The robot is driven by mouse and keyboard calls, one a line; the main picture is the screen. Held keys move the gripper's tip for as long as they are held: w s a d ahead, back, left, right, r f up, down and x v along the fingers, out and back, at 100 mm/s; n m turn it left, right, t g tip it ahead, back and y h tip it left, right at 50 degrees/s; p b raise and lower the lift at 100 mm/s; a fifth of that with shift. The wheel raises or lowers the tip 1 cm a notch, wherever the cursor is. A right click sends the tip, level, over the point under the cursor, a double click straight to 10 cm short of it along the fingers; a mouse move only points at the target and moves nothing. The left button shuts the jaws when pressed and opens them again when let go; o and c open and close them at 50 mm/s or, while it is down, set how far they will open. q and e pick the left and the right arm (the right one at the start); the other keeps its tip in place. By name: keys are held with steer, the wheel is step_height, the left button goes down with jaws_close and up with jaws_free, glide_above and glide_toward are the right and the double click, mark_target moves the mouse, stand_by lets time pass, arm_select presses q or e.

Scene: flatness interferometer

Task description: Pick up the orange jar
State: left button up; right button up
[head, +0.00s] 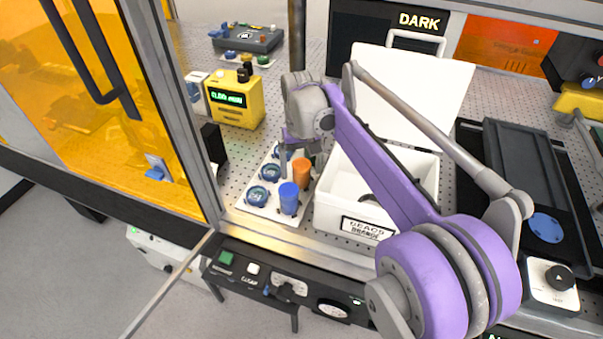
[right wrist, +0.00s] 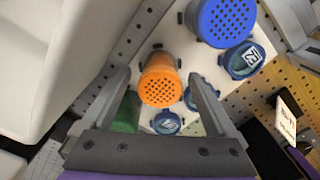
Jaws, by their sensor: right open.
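The orange jar (head: 301,172) stands on a white plate among other jars, left of the white bin in the head view. In the right wrist view the orange jar (right wrist: 160,82) shows its perforated orange top, between and just beyond the two fingertips. My right gripper (right wrist: 160,80) is open, with one finger on each side of the jar's outline; I cannot tell whether they touch it. In the head view my right gripper (head: 297,150) is above and behind the jar, partly hidden by its own wrist. My left gripper is not in view.
A blue jar (head: 289,198) stands in front of the orange one, and a green jar (right wrist: 126,112) stands close beside it. The white plate (head: 246,206) also holds several round blue-green items. The white bin (head: 345,215) is close on the right; a yellow device (head: 236,100) stands behind left.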

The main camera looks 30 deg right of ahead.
jaws_close()
stand_by(0.5)
